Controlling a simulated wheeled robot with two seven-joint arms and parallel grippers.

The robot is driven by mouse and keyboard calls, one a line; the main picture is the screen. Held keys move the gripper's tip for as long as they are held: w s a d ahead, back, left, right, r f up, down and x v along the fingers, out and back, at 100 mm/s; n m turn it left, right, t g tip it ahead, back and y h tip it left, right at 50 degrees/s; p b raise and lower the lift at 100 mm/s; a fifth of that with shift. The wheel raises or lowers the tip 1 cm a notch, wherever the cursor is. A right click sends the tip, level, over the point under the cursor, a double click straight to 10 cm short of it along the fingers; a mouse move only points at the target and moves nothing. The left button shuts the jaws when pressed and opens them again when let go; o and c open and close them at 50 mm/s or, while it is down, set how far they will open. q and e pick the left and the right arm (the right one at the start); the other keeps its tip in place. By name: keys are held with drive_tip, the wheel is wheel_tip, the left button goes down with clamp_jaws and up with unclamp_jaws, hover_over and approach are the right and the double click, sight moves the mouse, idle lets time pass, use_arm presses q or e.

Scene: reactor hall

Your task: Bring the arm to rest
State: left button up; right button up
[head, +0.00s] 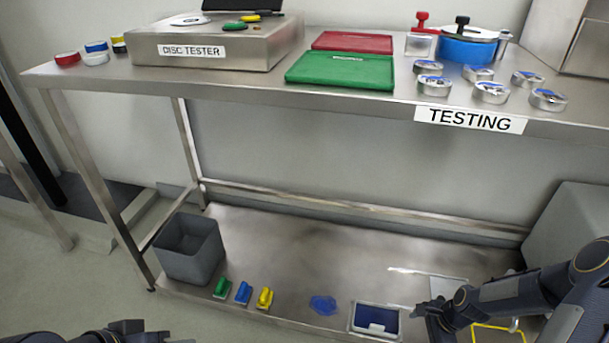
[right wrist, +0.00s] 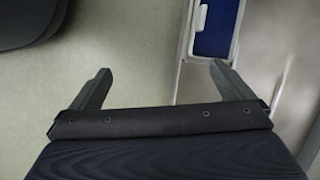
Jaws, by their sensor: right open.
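My right gripper (head: 428,314) is low at the right in the head view, beside the blue-lined white tray (head: 376,333) on the lower shelf. In the right wrist view its two fingers (right wrist: 160,70) are spread wide with nothing between them. The tray's blue inside (right wrist: 214,28) shows beyond the right finger. My left gripper (head: 150,334) is at the bottom left edge of the head view, mostly cut off, and its jaws cannot be made out.
The steel table (head: 330,107) holds a disc tester (head: 205,50), a green tray (head: 342,71), a red tray (head: 353,41) and several metal tins. On the lower shelf (head: 300,240) are a grey bin (head: 190,250), small coloured brushes (head: 243,292) and a blue spill (head: 323,305).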

wheel_tip(320, 180, up, 22)
drive_tip(key=s+a+f+n+t+h, duration=0.1)
drive_tip(key=s+a+n, duration=0.1)
drive_tip(key=n, duration=0.5)
drive_tip(key=s+a+r+n+t+y, duration=0.1)
drive_tip(key=s+a+r+n+t, duration=0.1)
drive_tip(key=s+a+r+n, duration=0.4)
drive_tip(key=s+a+r+n+t, duration=0.2)
drive_tip(key=s+a+r+n, duration=0.15)
drive_tip(key=s+r, duration=0.45)
wheel_tip(320, 180, up, 36)
drive_tip(key=s+p, duration=0.1)
drive_tip(key=p, duration=3.6)
drive_tip(key=shift+d+r+g, duration=0.2)
drive_tip(key=shift+d+g, duration=0.1)
drive_tip(key=shift+d, duration=0.1)
drive_tip(key=shift+s, duration=0.1)
